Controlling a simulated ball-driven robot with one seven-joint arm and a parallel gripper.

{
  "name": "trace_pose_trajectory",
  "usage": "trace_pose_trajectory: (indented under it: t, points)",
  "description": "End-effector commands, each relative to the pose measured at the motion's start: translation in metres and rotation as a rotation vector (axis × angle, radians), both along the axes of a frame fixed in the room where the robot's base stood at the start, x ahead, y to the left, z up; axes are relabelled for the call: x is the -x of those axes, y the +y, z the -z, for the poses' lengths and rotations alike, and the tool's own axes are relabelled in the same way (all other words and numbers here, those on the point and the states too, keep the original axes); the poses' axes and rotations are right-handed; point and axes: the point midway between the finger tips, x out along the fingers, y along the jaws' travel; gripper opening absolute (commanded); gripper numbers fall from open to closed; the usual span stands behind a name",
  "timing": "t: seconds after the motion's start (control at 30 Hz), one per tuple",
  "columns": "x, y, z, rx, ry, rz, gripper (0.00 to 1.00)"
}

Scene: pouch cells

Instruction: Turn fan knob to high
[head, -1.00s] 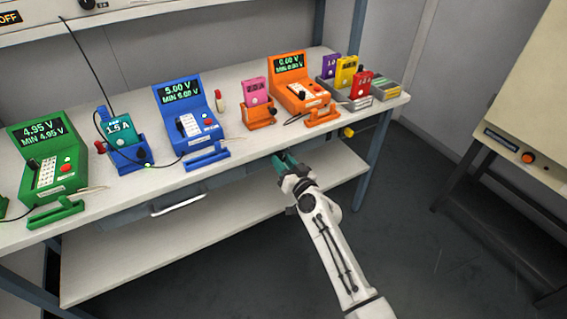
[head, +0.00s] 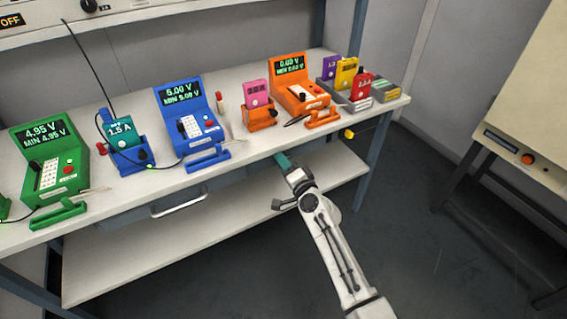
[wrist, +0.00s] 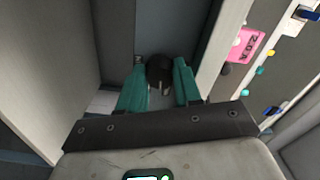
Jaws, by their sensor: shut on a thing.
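A black round knob (wrist: 160,72) sits on a blue-grey panel in the wrist view, with a small light mark on its near part. A small letter label, seemingly "M", is at its upper left. My gripper (wrist: 159,88) has teal fingers on both sides of the knob and is shut on it. In the head view my gripper (head: 282,160) is at the workbench's front edge, below the worktop. The knob is hidden there, and I cannot read its setting.
The workbench (head: 235,155) carries green, blue and orange testers (head: 297,85) and a pink cell (head: 256,93). A drawer handle (head: 178,205) is left of my gripper. A lower shelf (head: 140,255) lies beneath. Another black knob (head: 89,5) is on the upper shelf, beside an OFF sign.

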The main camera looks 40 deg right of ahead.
Motion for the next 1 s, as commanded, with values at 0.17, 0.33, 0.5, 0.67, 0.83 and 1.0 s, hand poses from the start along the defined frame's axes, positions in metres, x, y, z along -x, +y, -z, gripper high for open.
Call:
trace_pose_trajectory:
  t: [0.17, 0.33, 0.5, 0.67, 0.83, 1.0]
  points:
    - [0.0005, -0.0007, -0.0004, -0.163, -0.045, 0.002, 0.03]
    - [0.0005, -0.0006, -0.0006, -0.319, -0.09, 0.001, 0.03]
    - [0.0005, -0.0007, -0.0011, -0.473, -0.134, 0.001, 0.03]
    - [0.0005, -0.0007, -0.0014, -0.619, -0.176, 0.001, 0.03]
    - [0.0007, -0.001, -0.0013, -0.774, -0.221, 0.002, 0.03]
    - [0.0009, -0.0014, -0.0015, -0.931, -0.266, 0.003, 0.03]
